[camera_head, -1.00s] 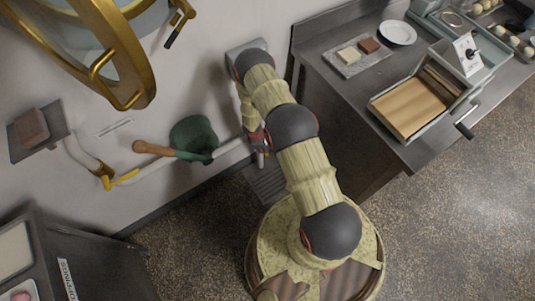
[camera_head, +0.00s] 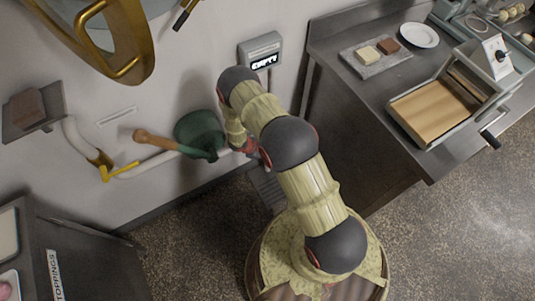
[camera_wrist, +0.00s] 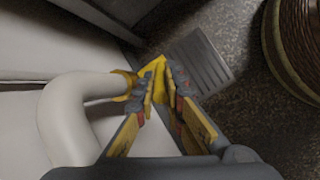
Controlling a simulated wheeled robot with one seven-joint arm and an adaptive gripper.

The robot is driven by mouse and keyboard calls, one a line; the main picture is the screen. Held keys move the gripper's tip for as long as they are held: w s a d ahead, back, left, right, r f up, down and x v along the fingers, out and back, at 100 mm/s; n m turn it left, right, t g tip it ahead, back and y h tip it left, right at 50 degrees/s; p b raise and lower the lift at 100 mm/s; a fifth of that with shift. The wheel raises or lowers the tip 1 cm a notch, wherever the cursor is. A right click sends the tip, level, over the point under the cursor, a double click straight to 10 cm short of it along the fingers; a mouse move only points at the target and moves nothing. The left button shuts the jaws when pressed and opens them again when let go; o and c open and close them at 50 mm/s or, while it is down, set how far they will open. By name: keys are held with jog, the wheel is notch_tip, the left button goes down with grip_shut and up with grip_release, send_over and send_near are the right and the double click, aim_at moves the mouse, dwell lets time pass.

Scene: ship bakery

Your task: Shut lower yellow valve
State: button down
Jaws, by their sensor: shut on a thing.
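A yellow valve handle (camera_wrist: 154,68) shows in the wrist view between my gripper's fingertips (camera_wrist: 160,82), beside a yellow collar on a white pipe elbow (camera_wrist: 72,98). My gripper is shut on this handle. In the head view, my gripper (camera_head: 248,146) is low by the wall, mostly hidden by my arm, and the handle it holds is hidden there. Another yellow valve (camera_head: 104,168) sits on the white pipe at the left, its handle pointing right.
A green funnel-shaped vessel (camera_head: 200,134) and a wooden-handled tool (camera_head: 160,140) are left of my gripper. A floor grate (camera_head: 268,188) lies below. A steel counter (camera_head: 350,92) stands right, a toppings cabinet (camera_head: 85,250) lower left. A wall box (camera_head: 262,52) reads "EMPTY".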

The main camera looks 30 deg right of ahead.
jog(key=shift+s, duration=0.1)
jog(key=c, duration=2)
grip_release()
jog(key=shift+o, duration=0.8)
jog(key=v, duration=1.2)
